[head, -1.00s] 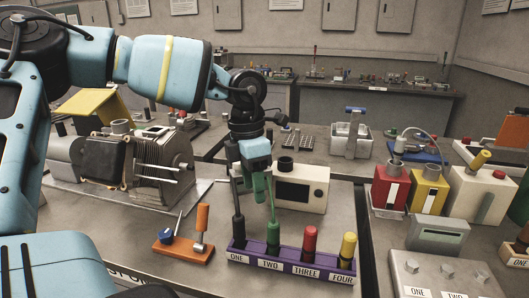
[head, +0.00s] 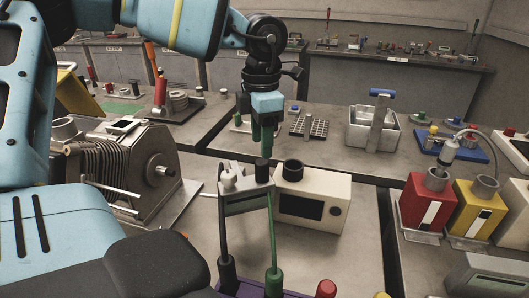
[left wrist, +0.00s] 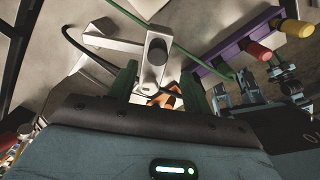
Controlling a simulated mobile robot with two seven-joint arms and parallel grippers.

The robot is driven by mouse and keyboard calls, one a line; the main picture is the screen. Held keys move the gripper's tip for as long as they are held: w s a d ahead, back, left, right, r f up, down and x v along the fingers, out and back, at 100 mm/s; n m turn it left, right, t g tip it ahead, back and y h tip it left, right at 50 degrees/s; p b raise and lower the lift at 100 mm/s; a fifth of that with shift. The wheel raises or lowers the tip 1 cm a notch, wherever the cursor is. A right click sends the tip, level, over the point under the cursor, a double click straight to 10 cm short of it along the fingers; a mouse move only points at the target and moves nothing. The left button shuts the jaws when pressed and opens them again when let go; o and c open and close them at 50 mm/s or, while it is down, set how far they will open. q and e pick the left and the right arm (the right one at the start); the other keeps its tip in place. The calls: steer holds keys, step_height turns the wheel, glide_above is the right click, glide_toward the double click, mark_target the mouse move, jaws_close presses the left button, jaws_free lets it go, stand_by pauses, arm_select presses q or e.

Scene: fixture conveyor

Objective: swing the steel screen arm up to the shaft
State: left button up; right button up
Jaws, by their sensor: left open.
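My left gripper (head: 264,148) is open, with green fingers pointing down just above a black knob (head: 262,171). The knob tops a small grey unit (head: 246,200). Black and green leads run from this unit down to a purple rack (head: 262,293). In the left wrist view the black knob (left wrist: 157,50) and a grey bar lie between the open fingers (left wrist: 157,88). No contact is visible. A finned machine (head: 130,165) at left has a round grey shaft hub (head: 161,169). I cannot tell for certain which part is the steel screen arm.
A cream box (head: 312,205) stands right behind the grey unit. Red (head: 425,205) and yellow (head: 475,210) blocks stand at right. A steel bin (head: 373,130) and perforated plate (head: 308,126) are farther back. The bench between the machine and the unit is mostly clear.

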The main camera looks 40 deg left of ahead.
mark_target(262, 161)
arm_select(q)
steer(key=shift+w+a, duration=0.25)
steer(key=shift+r, duration=0.1)
steer(key=shift+s+d, duration=0.1)
steer(key=shift+f, duration=0.2)
steer(key=shift+f+p, duration=0.4)
steer(key=shift+f, duration=3.25)
jaws_close()
